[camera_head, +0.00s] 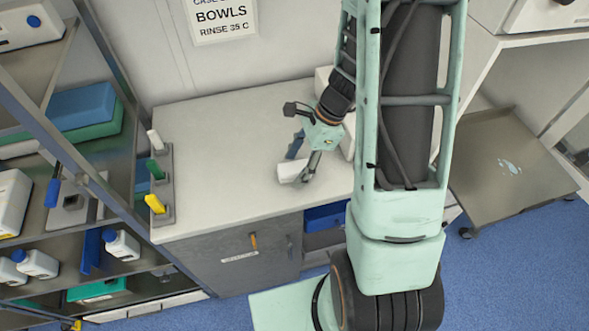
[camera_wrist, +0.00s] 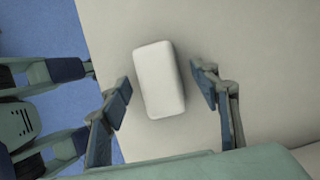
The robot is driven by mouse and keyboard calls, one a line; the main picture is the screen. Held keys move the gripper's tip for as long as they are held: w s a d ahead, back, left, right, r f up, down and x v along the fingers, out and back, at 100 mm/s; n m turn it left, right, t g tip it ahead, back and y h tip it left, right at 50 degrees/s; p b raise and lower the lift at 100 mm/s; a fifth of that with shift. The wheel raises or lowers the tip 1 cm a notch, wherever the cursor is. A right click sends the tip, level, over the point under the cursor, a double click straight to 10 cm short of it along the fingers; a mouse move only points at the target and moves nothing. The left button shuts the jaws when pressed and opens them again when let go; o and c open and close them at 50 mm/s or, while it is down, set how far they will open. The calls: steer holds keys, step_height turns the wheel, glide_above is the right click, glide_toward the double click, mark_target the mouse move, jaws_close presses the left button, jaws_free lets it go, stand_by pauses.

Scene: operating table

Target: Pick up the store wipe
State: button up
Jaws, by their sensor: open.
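The store wipe looks to be the white rounded block (camera_wrist: 159,80) lying on the pale counter top (camera_wrist: 270,60). It also shows in the head view as a small white block (camera_head: 290,172) by my fingers. My gripper (camera_wrist: 163,88) is open, with one blue-padded finger on each side of the block in the wrist view. Gaps show between both pads and the block, the left one narrower. In the head view my gripper (camera_head: 302,160) points down at the counter. My fingers partly cover the block there.
Holders with white, green and yellow handles (camera_head: 155,205) stand at the counter's left edge. A white box (camera_head: 348,136) stands behind my gripper at the right. A shelf rack (camera_head: 65,120) with bottles is at the left. A low trolley (camera_head: 510,175) stands at the right. The counter's front left is clear.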

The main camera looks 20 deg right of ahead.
mark_target(291, 168)
steer(key=c, duration=1.1)
steer(key=shift+o, duration=0.2)
steer(key=shift+r, duration=0.1)
steer(key=shift+r, duration=0.5)
steer(key=shift+a+v, duration=0.15)
steer(key=shift+v, duration=0.45)
steer(key=shift+a+v, duration=0.15)
steer(key=shift+v, duration=0.5)
steer(key=s+d+r+b, duration=0.1)
steer(key=s+d+r, duration=0.7)
steer(key=d+r, duration=0.1)
steer(key=shift+s+d+r, duration=0.25)
steer(key=shift+s+d, duration=0.15)
steer(key=shift+d, duration=0.45)
